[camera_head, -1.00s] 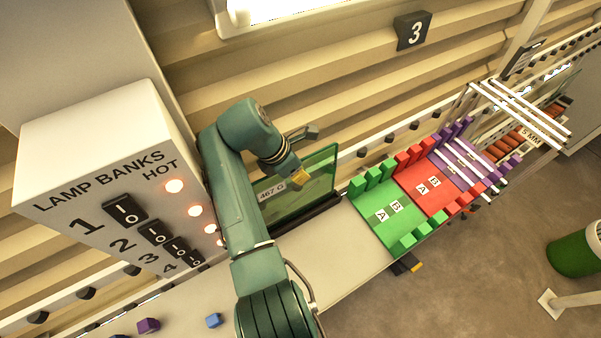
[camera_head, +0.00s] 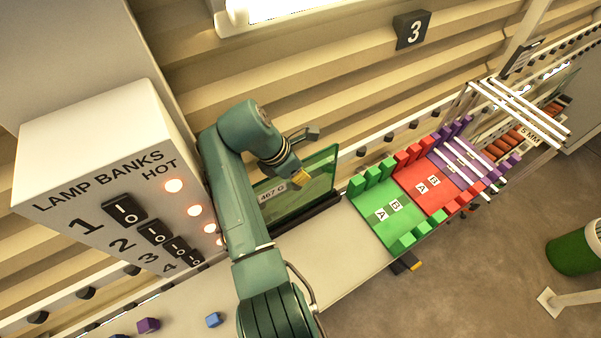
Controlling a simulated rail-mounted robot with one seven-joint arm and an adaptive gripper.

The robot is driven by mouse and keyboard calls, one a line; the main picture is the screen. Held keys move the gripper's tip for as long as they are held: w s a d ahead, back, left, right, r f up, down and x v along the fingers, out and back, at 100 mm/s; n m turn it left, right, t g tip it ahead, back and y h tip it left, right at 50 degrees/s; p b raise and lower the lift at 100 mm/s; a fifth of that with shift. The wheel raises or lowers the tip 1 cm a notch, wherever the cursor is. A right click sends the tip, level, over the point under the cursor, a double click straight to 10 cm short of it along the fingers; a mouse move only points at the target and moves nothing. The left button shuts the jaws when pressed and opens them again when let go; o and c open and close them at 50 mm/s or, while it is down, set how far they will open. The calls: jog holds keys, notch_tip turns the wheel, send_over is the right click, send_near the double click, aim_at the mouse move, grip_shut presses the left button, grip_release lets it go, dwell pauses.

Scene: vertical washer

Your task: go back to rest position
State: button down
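My green arm is folded, with its elbow raised and its wrist hanging over the work surface. My gripper (camera_head: 301,176) is at the end of the wrist, small and seen from behind. A yellow part shows at its tip, in front of the upright green glass pane (camera_head: 318,180). I cannot tell whether it touches the pane or whether its fingers are open. No held object is clearly visible. The pane carries a label reading 467 G and stands in a dark holder at the back of the surface.
A white lamp bank box (camera_head: 110,160) with lit lamps and switches stands close left of my arm. Green (camera_head: 385,221), red (camera_head: 425,187) and purple (camera_head: 470,163) racks line the right. White rods (camera_head: 520,112) lie beyond. A purple knob (camera_head: 148,325) and blue knob (camera_head: 213,320) show below.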

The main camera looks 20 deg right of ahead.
jog(key=shift+s, duration=0.35)
dwell(0.7)
jog(key=shift+w+f, duration=0.15)
jog(key=shift+w, duration=0.3)
dwell(1.3)
jog(key=shift+w+a+b, duration=0.15)
jog(key=shift+w+b, duration=0.25)
jog(key=shift+w, duration=0.1)
dwell(0.4)
jog(key=c, duration=1.2)
grip_release()
jog(key=shift+o, duration=0.2)
jog(key=shift+f, duration=0.15)
notch_tip(320, 180, up, 10)
jog(key=shift+r, duration=0.2)
